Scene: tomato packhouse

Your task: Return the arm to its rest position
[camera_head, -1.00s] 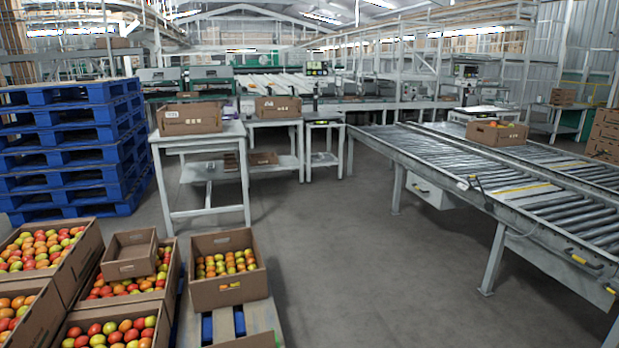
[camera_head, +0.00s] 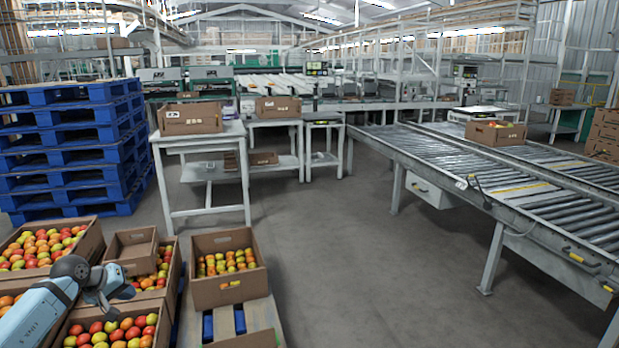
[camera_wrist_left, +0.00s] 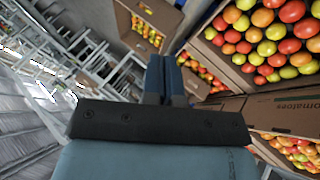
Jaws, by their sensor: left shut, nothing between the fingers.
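My left arm comes in at the lower left of the head view, and its gripper (camera_head: 118,284) is over the tomato boxes there. In the left wrist view the fingers of my left gripper (camera_wrist_left: 163,62) are together with nothing between them. Beyond them are a brown box of tomatoes (camera_wrist_left: 166,14) and more boxes on the right. My right gripper is in neither view.
A box with tomatoes (camera_head: 240,292) stands on a pallet just right of the arm. Blue pallets (camera_head: 60,150) are stacked at the left. A roller conveyor (camera_head: 480,190) runs along the right. The floor (camera_head: 370,270) between is clear.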

